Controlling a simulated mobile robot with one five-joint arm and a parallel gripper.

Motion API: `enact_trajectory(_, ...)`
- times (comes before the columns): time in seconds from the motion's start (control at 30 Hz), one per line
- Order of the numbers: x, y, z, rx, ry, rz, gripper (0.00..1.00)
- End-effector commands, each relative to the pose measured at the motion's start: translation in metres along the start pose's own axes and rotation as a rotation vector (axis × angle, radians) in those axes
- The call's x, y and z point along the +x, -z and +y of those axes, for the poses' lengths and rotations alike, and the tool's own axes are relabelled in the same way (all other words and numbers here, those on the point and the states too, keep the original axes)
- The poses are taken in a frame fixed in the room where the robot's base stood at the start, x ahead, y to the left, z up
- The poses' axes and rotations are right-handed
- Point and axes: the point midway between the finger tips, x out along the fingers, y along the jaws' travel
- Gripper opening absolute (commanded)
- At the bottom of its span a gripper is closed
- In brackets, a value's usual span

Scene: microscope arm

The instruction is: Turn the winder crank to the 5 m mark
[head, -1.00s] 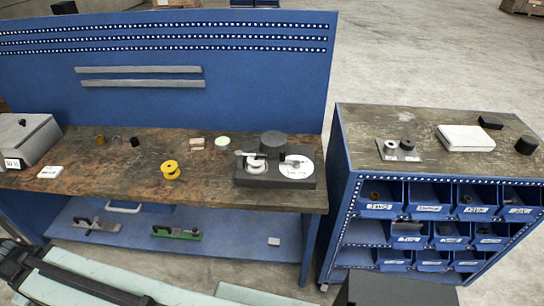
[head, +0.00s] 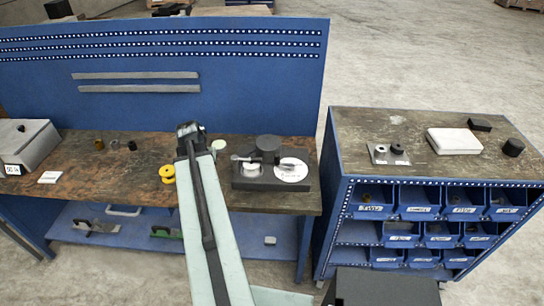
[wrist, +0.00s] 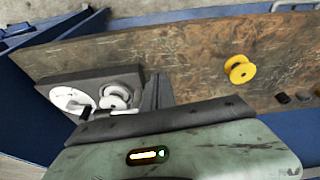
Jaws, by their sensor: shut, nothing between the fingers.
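The winder stands on the workbench with a dark base (head: 262,186), a black round drum and a white round dial (head: 291,171) on its right. A white spool part (head: 250,167) sits on its left, with a crank arm across the middle. The marks on the dial are too small to read. In the wrist view the dial (wrist: 68,99) and white spool (wrist: 117,96) show at the left. My gripper (head: 188,129) is shut and empty, above the bench to the left of the winder and apart from it. Its dark fingers (wrist: 156,90) show beside the winder base in the wrist view.
A yellow spool (head: 167,173) lies left of my arm, and it also shows in the wrist view (wrist: 240,69). A pale round disc (head: 218,145) lies behind, near my gripper. A grey box (head: 28,145) stands far left. A bin cabinet (head: 420,220) stands right, across a gap.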

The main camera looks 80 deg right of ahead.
Motion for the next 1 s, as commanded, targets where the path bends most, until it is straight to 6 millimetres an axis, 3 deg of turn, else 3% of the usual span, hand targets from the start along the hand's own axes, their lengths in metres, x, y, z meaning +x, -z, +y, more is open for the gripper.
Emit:
enact_trajectory(0.03, -0.003, 0.020, 0.053, 0.102, -0.027, 0.016, 0.00)
enact_trajectory(0.1, -0.003, 0.035, 0.113, 0.215, -0.058, 0.041, 0.00)
enact_trajectory(0.2, -0.005, 0.045, 0.177, 0.334, -0.091, 0.067, 0.00)
enact_trajectory(0.3, -0.006, 0.048, 0.214, 0.401, -0.111, 0.082, 0.00)
enact_trajectory(0.4, -0.006, 0.048, 0.227, 0.425, -0.119, 0.088, 0.00)
enact_trajectory(0.67, 0.005, 0.048, 0.228, 0.425, -0.119, 0.088, 0.00)
enact_trajectory(1.0, 0.071, 0.050, 0.236, 0.426, -0.119, 0.088, 0.00)
